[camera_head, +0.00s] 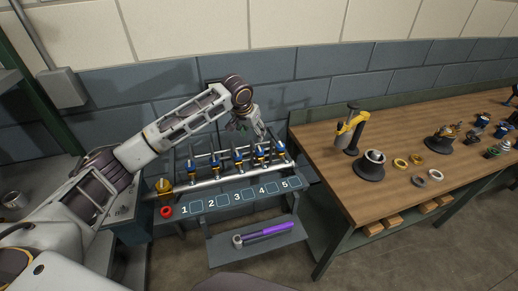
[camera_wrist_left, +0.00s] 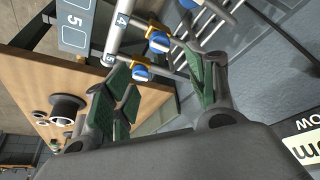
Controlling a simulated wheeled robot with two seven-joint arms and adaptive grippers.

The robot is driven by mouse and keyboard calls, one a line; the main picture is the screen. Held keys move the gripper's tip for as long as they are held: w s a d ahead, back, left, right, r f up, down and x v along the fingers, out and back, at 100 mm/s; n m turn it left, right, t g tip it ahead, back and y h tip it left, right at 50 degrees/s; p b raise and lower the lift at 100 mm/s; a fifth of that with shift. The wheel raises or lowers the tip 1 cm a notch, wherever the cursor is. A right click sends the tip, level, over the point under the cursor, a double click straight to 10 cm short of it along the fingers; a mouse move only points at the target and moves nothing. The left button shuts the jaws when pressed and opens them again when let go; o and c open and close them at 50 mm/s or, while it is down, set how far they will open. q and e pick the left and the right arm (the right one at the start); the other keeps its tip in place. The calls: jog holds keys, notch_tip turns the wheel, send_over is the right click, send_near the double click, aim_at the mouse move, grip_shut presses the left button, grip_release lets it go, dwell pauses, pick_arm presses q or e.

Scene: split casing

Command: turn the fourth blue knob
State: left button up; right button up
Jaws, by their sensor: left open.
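A row of blue knobs on yellow valve bodies stands along a silver pipe above a panel numbered 1 to 5. The fourth blue knob (camera_head: 259,155) is second from the right; in the left wrist view it (camera_wrist_left: 159,43) shows beside the pipe's 4 label. The fifth blue knob (camera_head: 279,147) is at the right end and also shows in the wrist view (camera_wrist_left: 141,72), near the left-hand finger. My left gripper (camera_head: 250,125) is open and empty, above and behind the right end of the row. Its green finger pads (camera_wrist_left: 162,82) are apart. My right gripper is not in view.
The numbered panel (camera_head: 222,200) lies in front of the knobs. A red ring (camera_head: 166,211) is at its left end. A shelf below holds a purple-handled tool (camera_head: 266,231). A wooden bench (camera_head: 330,178) with rings and fittings stands at the right, and a block wall behind.

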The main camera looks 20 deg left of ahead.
aim_at(259, 149)
pick_arm(q)
jog(key=shift+p+x, duration=0.65)
jog(key=shift+x, duration=6.2)
jog(key=shift+s+d, duration=0.1)
jog(key=c, duration=1)
